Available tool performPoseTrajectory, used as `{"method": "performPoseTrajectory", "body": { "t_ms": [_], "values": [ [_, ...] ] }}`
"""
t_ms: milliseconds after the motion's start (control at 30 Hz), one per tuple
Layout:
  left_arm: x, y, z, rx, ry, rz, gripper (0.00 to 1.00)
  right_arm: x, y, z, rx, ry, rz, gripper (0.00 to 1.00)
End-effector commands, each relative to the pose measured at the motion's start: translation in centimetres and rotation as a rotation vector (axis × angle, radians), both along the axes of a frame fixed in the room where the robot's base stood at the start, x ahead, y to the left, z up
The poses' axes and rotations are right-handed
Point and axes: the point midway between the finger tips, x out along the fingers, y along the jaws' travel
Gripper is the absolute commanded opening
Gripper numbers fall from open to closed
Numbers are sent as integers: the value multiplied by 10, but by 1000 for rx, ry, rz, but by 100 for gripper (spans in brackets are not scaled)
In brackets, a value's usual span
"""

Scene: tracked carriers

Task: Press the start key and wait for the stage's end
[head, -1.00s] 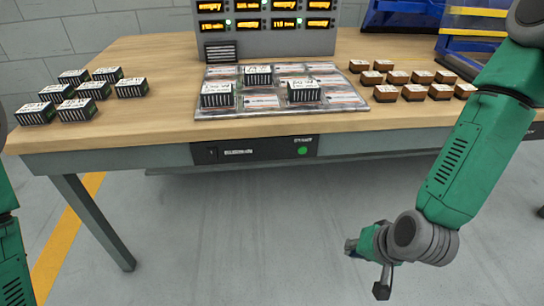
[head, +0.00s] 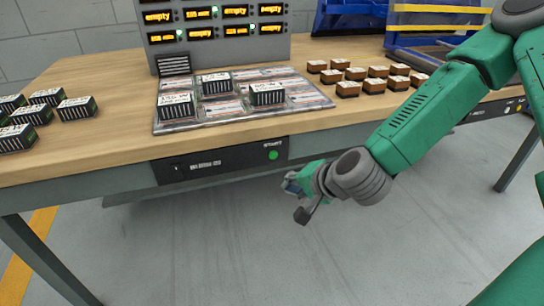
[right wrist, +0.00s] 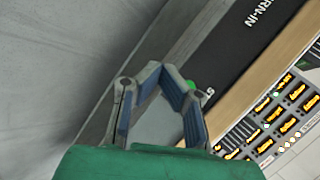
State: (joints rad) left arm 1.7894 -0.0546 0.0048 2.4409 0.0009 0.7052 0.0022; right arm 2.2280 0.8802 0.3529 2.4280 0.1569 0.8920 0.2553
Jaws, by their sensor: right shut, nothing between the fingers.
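The start key is a round green button (head: 273,155) on the dark control panel (head: 215,163) set in the table's front edge. It is labelled START and also shows in the right wrist view (right wrist: 191,86), just beyond the fingers. My right gripper (head: 291,184) is shut and empty, in front of and below the key in the head view, and seems apart from it. In the right wrist view the gripper's blue-grey fingers (right wrist: 155,70) partly overlap the panel, which reads BURN-IN. My left gripper is out of view.
A grey display rack (head: 217,30) with orange readouts, several reading empty, and green lights stands at the back. Black-sided modules stand on a mat (head: 190,124) and at the left. Brown blocks (head: 356,74) and blue bins (head: 348,17) are at the right. Floor space in front is clear.

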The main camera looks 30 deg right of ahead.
Motion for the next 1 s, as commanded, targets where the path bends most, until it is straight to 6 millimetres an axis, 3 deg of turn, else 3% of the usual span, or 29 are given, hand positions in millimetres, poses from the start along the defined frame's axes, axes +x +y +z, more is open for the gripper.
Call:
{"method": "performPoseTrajectory", "body": {
  "t_ms": [600,1000],
  "values": [
    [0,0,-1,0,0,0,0,71,-17,0,-2,0,0,0],
    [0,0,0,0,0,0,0,84,-19,0,-1,0,2,0]
  ]
}}
